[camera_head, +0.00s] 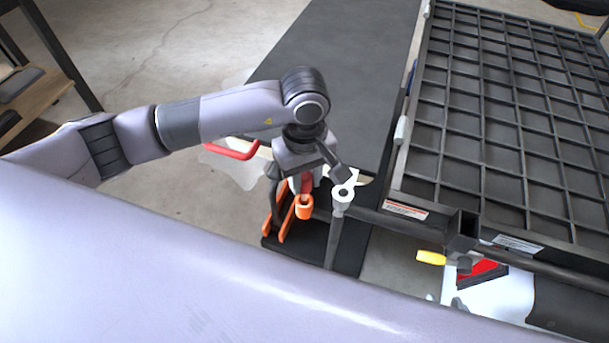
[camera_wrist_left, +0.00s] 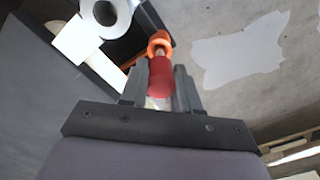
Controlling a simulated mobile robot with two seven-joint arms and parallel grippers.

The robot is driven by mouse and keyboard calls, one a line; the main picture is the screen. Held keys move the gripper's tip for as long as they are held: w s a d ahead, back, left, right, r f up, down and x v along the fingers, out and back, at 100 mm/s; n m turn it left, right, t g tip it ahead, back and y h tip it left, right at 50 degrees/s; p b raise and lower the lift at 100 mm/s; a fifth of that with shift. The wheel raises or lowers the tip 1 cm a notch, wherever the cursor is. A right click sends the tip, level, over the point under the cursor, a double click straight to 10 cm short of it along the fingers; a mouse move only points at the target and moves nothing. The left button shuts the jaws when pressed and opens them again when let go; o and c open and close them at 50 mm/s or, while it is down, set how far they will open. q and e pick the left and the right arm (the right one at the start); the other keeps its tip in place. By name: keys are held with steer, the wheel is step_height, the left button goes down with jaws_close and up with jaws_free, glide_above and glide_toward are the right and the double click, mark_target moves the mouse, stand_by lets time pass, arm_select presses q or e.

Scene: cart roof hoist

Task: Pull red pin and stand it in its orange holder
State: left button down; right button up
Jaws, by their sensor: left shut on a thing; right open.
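My left gripper (camera_head: 306,186) is shut on the red pin (camera_wrist_left: 160,76), which shows between its fingers in the left wrist view. In the head view the red pin (camera_head: 307,182) is partly hidden by the fingers. The orange holder (camera_head: 303,208) is a small ring-shaped cup just below the pin; it also shows in the left wrist view (camera_wrist_left: 158,40). A short pale part of the pin shows between the red grip and the orange ring. The pin's lower end is at the ring, but I cannot tell how deep it sits.
A white ring (camera_head: 343,194) tops a dark post close to the right of the left gripper. The black cart grid (camera_head: 510,120) fills the right side. A red handle (camera_head: 233,151) is at the left. A yellow handle (camera_head: 431,258) sticks out below the cart edge.

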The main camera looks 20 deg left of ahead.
mark_target(305, 199)
stand_by(0.4)
arm_select(q)
steer(key=shift+b, duration=0.3)
steer(key=shift+f+b, duration=2.3)
steer(key=shift+f, duration=0.1)
steer(key=c, duration=0.7)
jaws_free()
steer(key=shift+c, duration=0.2)
step_height(305, 199, up, 2)
steer(key=shift+w, duration=0.1)
step_height(305, 199, up, 4)
steer(key=shift+r+p, duration=0.1)
steer(key=shift+p, duration=0.3)
steer(key=shift+r, duration=0.55)
